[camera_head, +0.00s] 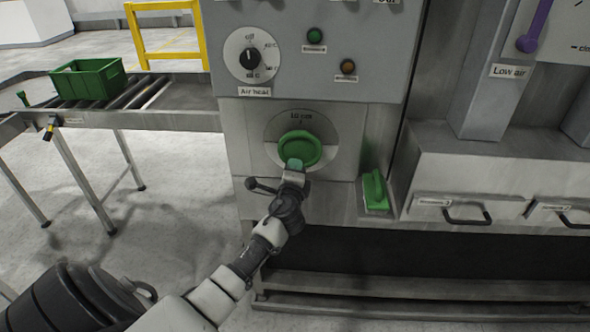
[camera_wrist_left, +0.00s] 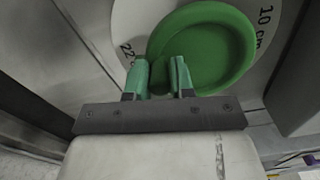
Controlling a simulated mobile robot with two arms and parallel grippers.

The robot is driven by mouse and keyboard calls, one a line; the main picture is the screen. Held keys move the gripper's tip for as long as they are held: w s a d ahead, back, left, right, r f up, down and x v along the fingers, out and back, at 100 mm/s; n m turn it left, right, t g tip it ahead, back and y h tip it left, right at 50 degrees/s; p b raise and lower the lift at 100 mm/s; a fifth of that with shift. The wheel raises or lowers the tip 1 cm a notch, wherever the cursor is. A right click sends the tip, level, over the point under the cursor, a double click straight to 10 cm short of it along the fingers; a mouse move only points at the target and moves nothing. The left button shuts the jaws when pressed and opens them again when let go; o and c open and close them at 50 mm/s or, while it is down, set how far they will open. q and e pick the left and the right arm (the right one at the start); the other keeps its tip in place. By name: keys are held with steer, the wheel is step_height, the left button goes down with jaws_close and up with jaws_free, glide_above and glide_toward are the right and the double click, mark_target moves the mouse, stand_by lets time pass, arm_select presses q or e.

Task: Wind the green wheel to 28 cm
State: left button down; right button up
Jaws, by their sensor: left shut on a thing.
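The green wheel (camera_head: 300,146) sits on a round pale dial plate (camera_head: 272,128) on the front of the grey machine. My left gripper (camera_head: 294,166) reaches up to the wheel's lower edge. In the wrist view my left gripper (camera_wrist_left: 160,78) has its green-tipped fingers close together at the wheel's lower-left rim, shut on it. My right gripper is out of view.
An "Air heat" knob (camera_head: 250,57) and two small lamps are above the wheel. A green handle (camera_head: 375,190) stands to its right. Drawers with dark handles (camera_head: 467,214) are further right. A green crate (camera_head: 88,80) rests on a roller conveyor at the left.

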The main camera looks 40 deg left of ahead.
arm_select(q)
steer(key=shift+s+a+r+m+p, duration=0.15)
steer(key=shift+a+r+m+p, duration=0.2)
steer(key=shift+m, duration=0.25)
stand_by(1.3)
steer(key=c, duration=1)
jaws_free()
steer(key=shift+a+f, duration=0.1)
steer(key=shift+f, duration=0.05)
steer(key=shift+o, duration=0.2)
steer(key=shift+s+d+f, duration=0.15)
steer(key=shift+s+d, duration=0.25)
steer(key=shift+s, duration=0.05)
steer(key=b+v, duration=0.2)
steer(key=v, duration=0.8)
steer(key=shift+w, duration=0.1)
